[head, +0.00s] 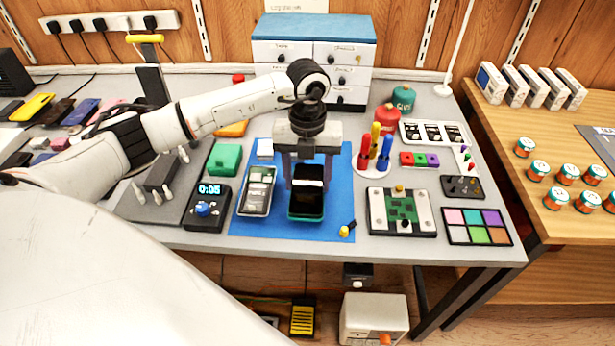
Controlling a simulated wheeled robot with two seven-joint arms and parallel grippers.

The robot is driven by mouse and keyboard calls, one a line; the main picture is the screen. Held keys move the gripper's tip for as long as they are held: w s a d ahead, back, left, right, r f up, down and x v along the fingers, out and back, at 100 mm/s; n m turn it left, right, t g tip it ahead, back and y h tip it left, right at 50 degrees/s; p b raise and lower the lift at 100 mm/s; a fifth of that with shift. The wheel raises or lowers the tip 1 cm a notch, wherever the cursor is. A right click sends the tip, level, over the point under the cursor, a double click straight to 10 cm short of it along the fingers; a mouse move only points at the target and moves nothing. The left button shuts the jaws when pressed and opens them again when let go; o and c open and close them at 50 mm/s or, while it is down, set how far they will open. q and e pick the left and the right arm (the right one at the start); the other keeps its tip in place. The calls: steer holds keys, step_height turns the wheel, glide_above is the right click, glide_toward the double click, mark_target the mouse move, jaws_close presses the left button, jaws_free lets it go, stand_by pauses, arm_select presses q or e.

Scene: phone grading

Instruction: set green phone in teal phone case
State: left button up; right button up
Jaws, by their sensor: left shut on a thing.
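My left gripper (307,180) points down over the blue mat, its two fingers on either side of a dark phone. It is shut on this green phone (307,203), which has a black face and a pale patch near its top. A dark green-teal rim shows along the near end and sides. I cannot tell whether this rim is the phone's own edge or the teal phone case under or around it. The fingers and wrist hide the far end. My right gripper is not in view.
A pale-rimmed, phone-shaped thing (257,192) lies close left on the blue mat (270,228). A timer (207,207) stands farther left. A pen holder (373,170) and a circuit-board fixture (402,212) stand right. A small yellow-and-black item (346,230) lies at the mat's near right.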

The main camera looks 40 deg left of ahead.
arm_select(q)
steer(key=o, duration=1.2)
steer(key=shift+o, duration=0.6)
steer(key=o, duration=0.3)
steer(key=shift+r+p, duration=0.6)
steer(key=shift+r, duration=0.15)
steer(key=shift+r+p, duration=1.75)
steer(key=shift+r, duration=0.55)
step_height(320, 180, up, 2)
steer(key=shift+r+p, duration=0.1)
steer(key=shift+p, duration=0.2)
